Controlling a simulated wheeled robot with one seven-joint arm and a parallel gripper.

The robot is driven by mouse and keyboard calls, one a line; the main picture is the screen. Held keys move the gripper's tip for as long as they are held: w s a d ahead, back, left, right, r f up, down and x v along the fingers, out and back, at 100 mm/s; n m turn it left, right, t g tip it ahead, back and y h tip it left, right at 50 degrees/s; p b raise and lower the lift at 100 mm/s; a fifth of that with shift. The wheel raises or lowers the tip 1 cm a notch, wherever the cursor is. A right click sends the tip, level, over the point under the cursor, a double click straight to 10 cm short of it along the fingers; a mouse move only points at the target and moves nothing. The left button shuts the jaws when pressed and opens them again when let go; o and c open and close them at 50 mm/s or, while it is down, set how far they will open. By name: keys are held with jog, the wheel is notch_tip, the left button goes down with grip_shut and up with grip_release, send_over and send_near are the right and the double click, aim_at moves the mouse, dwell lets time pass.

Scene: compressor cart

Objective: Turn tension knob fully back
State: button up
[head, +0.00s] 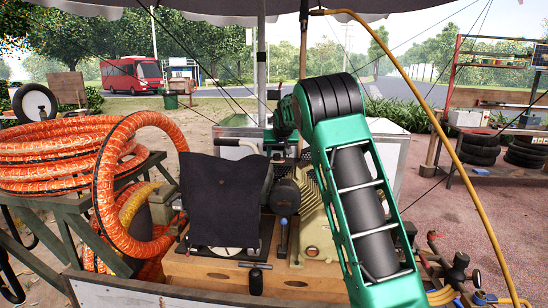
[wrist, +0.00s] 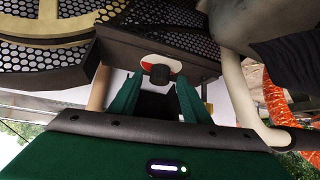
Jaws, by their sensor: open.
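The tension knob appears to be the small dark knob (wrist: 158,73) in the wrist view. It sits in front of a red and white dial (wrist: 150,62) on a dark housing (wrist: 120,52). My gripper (wrist: 157,90) is open, its two green fingers pointing toward the housing. The fingertips lie on the left and right of the knob, with a gap between them; I cannot tell whether they reach around it. In the head view my green arm covers part of the cart, and I cannot make out the knob there.
A black cloth (head: 220,200) hangs over the cart left of my arm. A lever (head: 283,238) stands on the wooden cart top (head: 205,268). Orange hose coils (head: 65,155) are at the left. A pale bent pipe (wrist: 236,88) runs close to the right of my gripper.

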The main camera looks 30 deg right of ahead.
jog(key=shift+w+f, duration=0.1)
jog(key=shift+w, duration=0.05)
jog(key=c, duration=1)
jog(key=shift+c, duration=0.2)
jog(key=shift+d, duration=0.1)
